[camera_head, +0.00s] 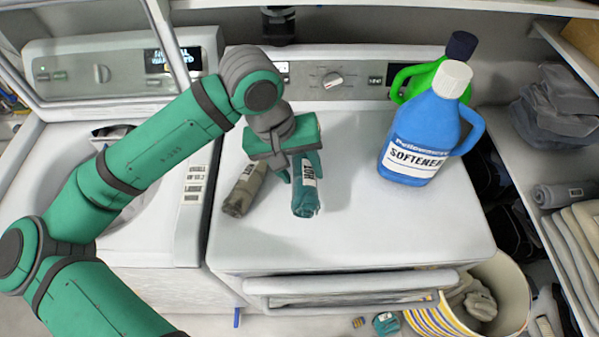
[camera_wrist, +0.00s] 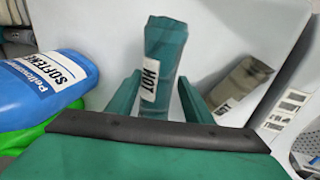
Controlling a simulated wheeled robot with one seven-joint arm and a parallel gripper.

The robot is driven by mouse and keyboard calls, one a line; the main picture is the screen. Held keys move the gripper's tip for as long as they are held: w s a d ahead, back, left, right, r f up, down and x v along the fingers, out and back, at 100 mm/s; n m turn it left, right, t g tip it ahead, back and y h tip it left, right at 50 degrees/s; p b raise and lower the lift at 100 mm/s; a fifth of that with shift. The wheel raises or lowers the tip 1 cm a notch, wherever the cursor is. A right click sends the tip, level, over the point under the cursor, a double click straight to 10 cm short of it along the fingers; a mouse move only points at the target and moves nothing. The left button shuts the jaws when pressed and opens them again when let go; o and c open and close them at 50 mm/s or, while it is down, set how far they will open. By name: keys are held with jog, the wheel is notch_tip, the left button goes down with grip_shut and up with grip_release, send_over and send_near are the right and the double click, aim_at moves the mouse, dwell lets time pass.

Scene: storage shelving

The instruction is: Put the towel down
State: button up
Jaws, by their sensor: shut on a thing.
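A rolled teal towel (camera_head: 305,197) with a white HOT label is held between the fingers of my gripper (camera_head: 301,172), over the white top of the right-hand machine (camera_head: 350,225). In the wrist view the teal towel (camera_wrist: 163,50) stands between the two green fingers of the gripper (camera_wrist: 160,80). I cannot tell whether its lower end touches the machine top. A second rolled towel, grey-olive with a white label (camera_head: 244,190), lies on the machine top just left of the gripper. It also shows at the right in the wrist view (camera_wrist: 240,85).
A blue softener bottle (camera_head: 425,125) and a green bottle (camera_head: 413,78) behind it stand right of the gripper. The machine top's front and middle right are clear. A striped basket (camera_head: 510,285) and shelf (camera_head: 520,120) are right; an open-lidded washer (camera_head: 160,230) is left.

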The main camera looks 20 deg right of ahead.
aim_at(299, 168)
jog(key=w+f, duration=0.1)
jog(key=f, duration=0.1)
jog(key=w+f, duration=0.1)
jog(key=w, duration=0.1)
jog(key=shift+d+f, duration=0.35)
jog(key=shift+w+f, duration=0.15)
jog(key=shift+f, duration=0.75)
jog(key=shift+w+f, duration=0.1)
jog(key=shift+f, duration=0.8)
jog(key=shift+f, duration=0.1)
jog(key=o, duration=1.2)
jog(key=shift+f, duration=0.1)
jog(key=v, duration=1.2)
jog(key=shift+r, duration=0.25)
